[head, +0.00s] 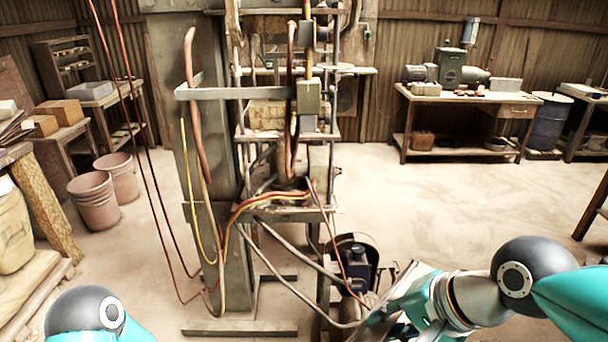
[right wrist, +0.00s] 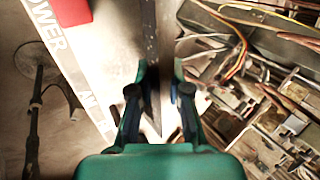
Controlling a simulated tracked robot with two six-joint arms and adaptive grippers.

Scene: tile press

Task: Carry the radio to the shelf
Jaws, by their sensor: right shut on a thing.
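My right gripper (right wrist: 160,78) is shut on a dark, narrow, upright thing (right wrist: 150,35) in the right wrist view. I see it nearly edge-on and cannot tell whether it is the radio. In the head view my right forearm comes in at the lower right, and its gripper end is low beside the press frame, partly cut off by the bottom edge. No thing is clearly recognisable as the radio. A small wooden shelf rack (head: 42,68) stands at the far left wall. My left gripper is out of view; only an arm joint shows at the lower left.
A tall press column (head: 170,120) with cables and hoses stands in the middle. Two pink buckets (head: 93,206) stand left of it. A workbench (head: 427,96) with a green machine (head: 450,68) is at the back right. The floor (head: 430,205) before it is clear.

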